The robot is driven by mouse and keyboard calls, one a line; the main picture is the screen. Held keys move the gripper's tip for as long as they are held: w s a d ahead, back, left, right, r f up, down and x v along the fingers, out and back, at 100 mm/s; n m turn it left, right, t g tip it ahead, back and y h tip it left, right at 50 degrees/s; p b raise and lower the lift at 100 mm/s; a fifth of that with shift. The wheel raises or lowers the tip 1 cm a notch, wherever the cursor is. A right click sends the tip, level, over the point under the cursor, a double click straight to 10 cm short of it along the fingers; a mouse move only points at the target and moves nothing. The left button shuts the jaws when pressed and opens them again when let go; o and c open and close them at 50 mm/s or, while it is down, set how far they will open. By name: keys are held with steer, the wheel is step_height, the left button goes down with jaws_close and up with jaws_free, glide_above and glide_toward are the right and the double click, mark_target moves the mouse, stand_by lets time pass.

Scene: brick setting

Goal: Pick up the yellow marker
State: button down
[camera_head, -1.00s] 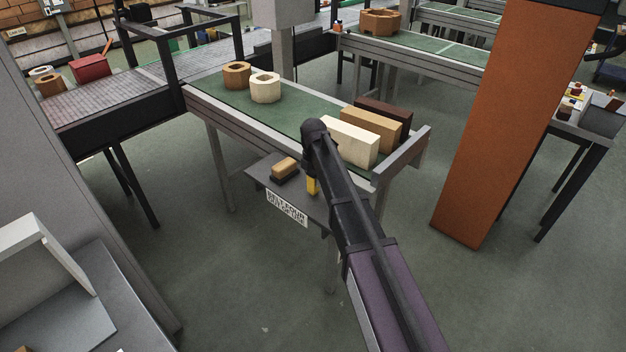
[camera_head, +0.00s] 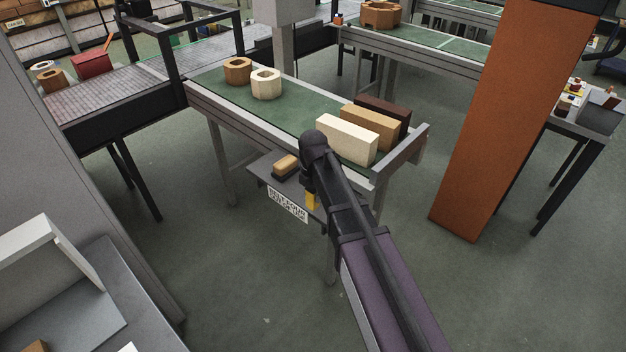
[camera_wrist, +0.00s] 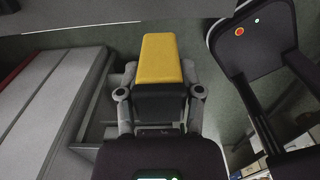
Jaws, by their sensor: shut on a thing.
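The yellow marker (camera_wrist: 160,60) is a blocky yellow piece with a dark end, in the upper middle of the wrist view. My gripper (camera_wrist: 160,95) has one finger on each side of its dark part and is shut on it. In the head view the yellow marker (camera_head: 312,201) shows as a small yellow patch beside my arm, at the right end of a small grey shelf (camera_head: 262,180). My arm hides most of the gripper there. I cannot tell whether the marker touches the shelf.
A brown-topped brush-like block (camera_head: 286,165) lies on the shelf. Behind is a green-topped conveyor (camera_head: 290,115) with a cream block (camera_head: 345,140), a tan block (camera_head: 370,128) and a dark brown block (camera_head: 385,112). An orange pillar (camera_head: 490,130) stands right. Floor in front is open.

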mark_target(312, 203)
steer(key=shift+s+r, duration=0.2)
steer(key=shift+s, duration=1.85)
steer(key=c, duration=0.8)
jaws_free()
steer(key=c, duration=0.3)
steer(key=shift+s, duration=0.1)
steer(key=shift+c, duration=0.2)
